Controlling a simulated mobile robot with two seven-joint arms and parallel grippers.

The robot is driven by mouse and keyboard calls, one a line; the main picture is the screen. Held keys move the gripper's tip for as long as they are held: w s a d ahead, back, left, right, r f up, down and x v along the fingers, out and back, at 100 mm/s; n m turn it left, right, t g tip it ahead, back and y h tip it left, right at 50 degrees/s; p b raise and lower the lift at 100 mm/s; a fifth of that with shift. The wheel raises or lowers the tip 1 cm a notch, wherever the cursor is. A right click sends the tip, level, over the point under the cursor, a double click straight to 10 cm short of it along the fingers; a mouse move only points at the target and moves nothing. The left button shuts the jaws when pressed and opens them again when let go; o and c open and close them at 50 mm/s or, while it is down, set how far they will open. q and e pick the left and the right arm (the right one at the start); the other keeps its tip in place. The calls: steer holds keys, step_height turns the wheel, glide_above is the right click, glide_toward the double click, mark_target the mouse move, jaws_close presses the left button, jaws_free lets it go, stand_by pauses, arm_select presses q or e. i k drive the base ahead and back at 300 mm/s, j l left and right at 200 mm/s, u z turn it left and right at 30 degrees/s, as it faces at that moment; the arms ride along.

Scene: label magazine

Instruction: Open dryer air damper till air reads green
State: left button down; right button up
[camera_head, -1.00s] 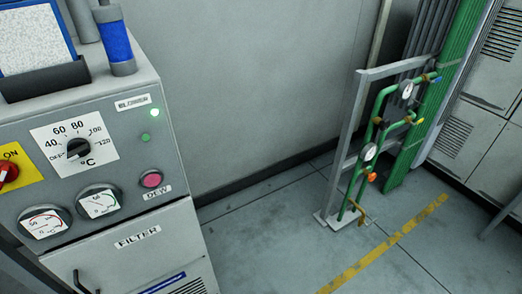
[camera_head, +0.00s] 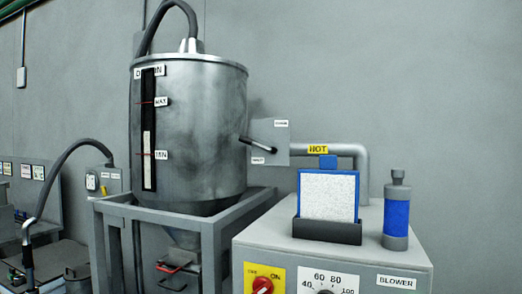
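The air damper shows as a small grey plate (camera_head: 283,134) beside the steel hopper, on the pipe. The plate has a label at upper right, too small to read surely, and a lower left label that seems to read SHUT. The dryer cabinet (camera_head: 350,251) is at lower right, with part of its temperature dial (camera_head: 328,283) cut off by the bottom edge. No air gauge is in view. Neither of my grippers is in view.
The steel hopper (camera_head: 215,120) stands on a grey frame (camera_head: 210,218). A red switch (camera_head: 262,286) is on the cabinet. Another machine stands at far left.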

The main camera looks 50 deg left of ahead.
mark_target(244, 139)
steer(key=u, duration=1.75)
